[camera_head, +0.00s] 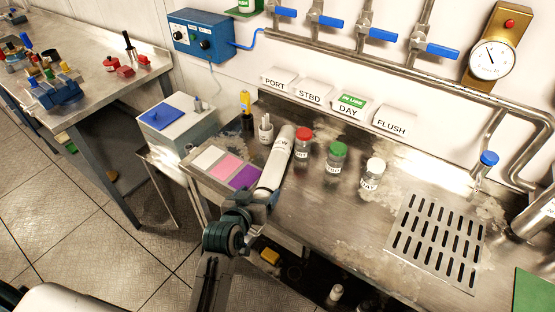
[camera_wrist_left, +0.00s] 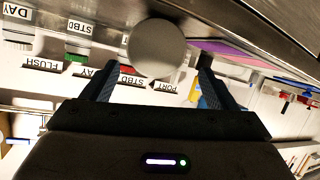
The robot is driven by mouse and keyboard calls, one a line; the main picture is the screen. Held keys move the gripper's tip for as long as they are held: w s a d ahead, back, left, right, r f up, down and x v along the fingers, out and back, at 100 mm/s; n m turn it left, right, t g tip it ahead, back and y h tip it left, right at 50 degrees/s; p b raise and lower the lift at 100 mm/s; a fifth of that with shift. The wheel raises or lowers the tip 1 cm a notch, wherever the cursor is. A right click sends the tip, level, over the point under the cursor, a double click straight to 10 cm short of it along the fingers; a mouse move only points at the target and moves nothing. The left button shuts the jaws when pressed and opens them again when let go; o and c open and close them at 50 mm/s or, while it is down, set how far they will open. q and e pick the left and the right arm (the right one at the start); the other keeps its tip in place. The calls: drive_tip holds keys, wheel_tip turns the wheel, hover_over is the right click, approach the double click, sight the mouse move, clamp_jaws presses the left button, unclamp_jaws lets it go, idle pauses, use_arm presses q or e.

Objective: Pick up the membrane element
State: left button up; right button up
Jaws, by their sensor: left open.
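The membrane element, a white cylinder (camera_head: 277,158) with dark lettering near its far end, lies on the steel counter in the head view, beside a board of coloured squares. My left gripper (camera_head: 262,196) is at its near end, with the fingers open. In the left wrist view, which is upside down, the round grey end of the membrane element (camera_wrist_left: 157,47) shows between and beyond the two spread fingers (camera_wrist_left: 153,84). I cannot tell whether either finger touches it. My right gripper is not in view.
Bottles with red (camera_head: 304,135), green (camera_head: 337,150) and white (camera_head: 375,166) caps stand right of the cylinder. The board of white, pink and purple squares (camera_head: 229,168) is close on its left. A slotted drain plate (camera_head: 437,240) lies farther right, with bare counter between.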

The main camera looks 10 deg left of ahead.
sight(267, 183)
use_arm(q)
drive_tip(key=shift+w+f, duration=0.25)
drive_tip(key=shift+w, duration=0.4)
drive_tip(key=shift+w+d+p, duration=0.15)
drive_tip(key=shift+w+p, duration=0.15)
drive_tip(key=shift+p, duration=0.05)
drive_tip(key=p+x, duration=0.1)
drive_tip(key=x, duration=0.2)
drive_tip(key=shift+w+d+p, duration=0.1)
drive_tip(key=shift+d+p, duration=0.1)
drive_tip(key=shift+p, duration=0.1)
drive_tip(key=shift+w+f, duration=0.3)
drive_tip(key=shift+w, duration=0.25)
drive_tip(key=shift+s, duration=0.1)
drive_tip(key=shift+c, duration=0.7)
drive_tip(key=shift+r, duration=0.15)
drive_tip(key=c, duration=1.4)
